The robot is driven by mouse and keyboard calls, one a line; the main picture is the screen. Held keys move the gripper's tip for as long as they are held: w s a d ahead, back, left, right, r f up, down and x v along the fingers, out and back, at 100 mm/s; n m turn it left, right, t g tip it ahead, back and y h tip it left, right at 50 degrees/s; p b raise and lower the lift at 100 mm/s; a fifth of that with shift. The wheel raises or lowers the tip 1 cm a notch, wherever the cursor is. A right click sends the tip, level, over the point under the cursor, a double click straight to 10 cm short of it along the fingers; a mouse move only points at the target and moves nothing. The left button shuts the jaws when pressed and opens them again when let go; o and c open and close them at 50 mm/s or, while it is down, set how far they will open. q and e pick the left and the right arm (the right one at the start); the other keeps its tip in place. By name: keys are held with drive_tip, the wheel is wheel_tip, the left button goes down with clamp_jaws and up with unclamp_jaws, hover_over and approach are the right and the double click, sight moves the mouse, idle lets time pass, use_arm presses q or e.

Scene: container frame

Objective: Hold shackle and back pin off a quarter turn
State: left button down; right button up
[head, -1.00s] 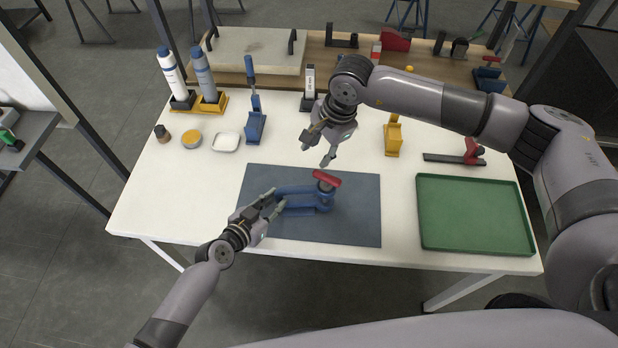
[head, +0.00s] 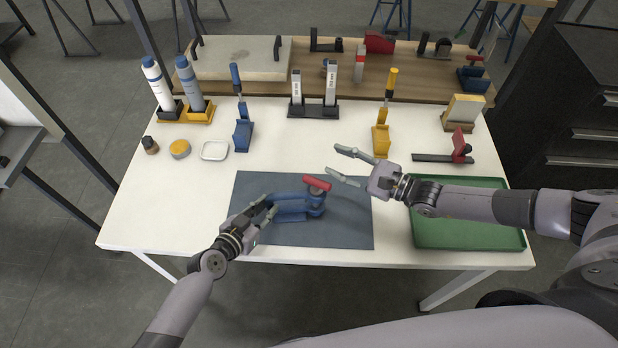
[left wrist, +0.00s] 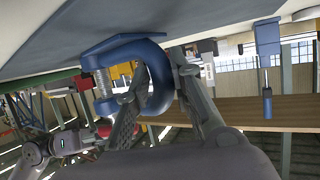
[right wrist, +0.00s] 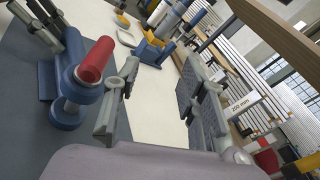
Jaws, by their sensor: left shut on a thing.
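The blue shackle (head: 290,210) lies on the grey mat (head: 345,228), its red-handled pin (head: 317,183) at its right end. My left gripper (head: 268,206) is shut on the shackle's left part; the left wrist view shows the blue bow (left wrist: 150,65) between its fingers. My right gripper (head: 338,162) is open and empty, just right of and behind the red handle. In the right wrist view the red handle (right wrist: 96,60) and the blue pin end (right wrist: 75,100) are left of the open fingers (right wrist: 155,95), apart from them.
A green tray (head: 468,246) is at the right, under my right arm. Behind stand a blue holder (head: 243,135), a rack with two white blocks (head: 314,110), a yellow holder (head: 381,140) and a red-handled tool (head: 460,148). Bottles (head: 188,85) stand back left. The middle table strip is clear.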

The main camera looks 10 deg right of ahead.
drive_tip(key=s+d+y, duration=0.1)
drive_tip(key=s, duration=0.1)
drive_tip(key=m+g, duration=0.1)
drive_tip(key=m, duration=0.1)
approach(309, 179)
drive_tip(key=shift+y, duration=0.4)
drive_tip(key=x, duration=0.3)
drive_tip(key=f+x, duration=0.1)
drive_tip(key=x, duration=0.6)
drive_tip(key=shift+w+d+f, duration=0.1)
drive_tip(key=shift+w+f, duration=0.15)
drive_tip(key=shift+w, duration=0.15)
drive_tip(key=shift+c, duration=0.5)
clamp_jaws()
